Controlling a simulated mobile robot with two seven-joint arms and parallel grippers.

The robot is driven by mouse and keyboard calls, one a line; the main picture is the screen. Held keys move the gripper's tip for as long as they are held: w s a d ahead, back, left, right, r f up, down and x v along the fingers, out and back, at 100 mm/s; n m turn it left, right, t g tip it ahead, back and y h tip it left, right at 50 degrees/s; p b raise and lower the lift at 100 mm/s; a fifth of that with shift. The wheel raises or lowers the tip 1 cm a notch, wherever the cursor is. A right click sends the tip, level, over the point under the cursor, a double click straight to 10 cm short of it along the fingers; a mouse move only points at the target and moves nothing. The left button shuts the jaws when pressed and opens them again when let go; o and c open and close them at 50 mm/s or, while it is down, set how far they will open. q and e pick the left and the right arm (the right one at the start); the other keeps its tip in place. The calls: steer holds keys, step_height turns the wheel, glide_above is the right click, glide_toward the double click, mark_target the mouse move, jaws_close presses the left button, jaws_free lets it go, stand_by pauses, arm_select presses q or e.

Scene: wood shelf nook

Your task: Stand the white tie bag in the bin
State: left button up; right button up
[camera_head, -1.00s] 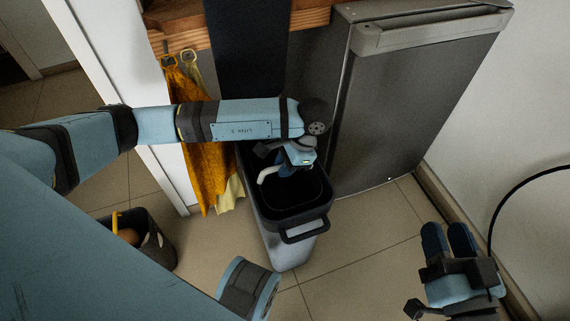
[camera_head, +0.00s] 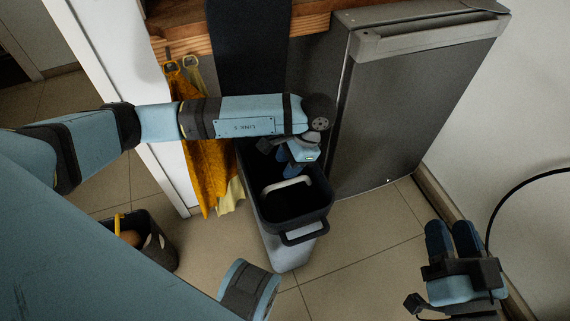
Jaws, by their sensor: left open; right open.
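The bin (camera_head: 292,252) stands on the tiled floor with its dark rim and front handle facing me. A white curved strip, apparently the tie of the white tie bag (camera_head: 287,185), shows inside the bin's opening. The bag's body is too dark to make out against the bin's interior, so its tilt cannot be told. My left gripper (camera_head: 292,172) points down over the back of the opening, open, just above the white tie and apart from it as far as I can see. My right gripper (camera_head: 453,238) is open and empty at the lower right, away from the bin.
A dark grey appliance (camera_head: 400,110) stands behind and right of the bin. Orange and pale towels (camera_head: 205,165) hang left of it. A dark basket with a yellow handle (camera_head: 155,245) stands at the lower left. The floor right of the bin is clear.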

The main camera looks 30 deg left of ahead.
arm_select(q)
steer(key=p+v, duration=0.1)
steer(key=v, duration=0.4)
steer(key=shift+d+r, duration=0.1)
steer(key=shift+r, duration=0.15)
arm_select(e)
step_height(320, 180, up, 2)
steer(key=shift+s+d+t, duration=0.1)
steer(key=shift+d+t, duration=0.05)
steer(key=shift+t, duration=0.35)
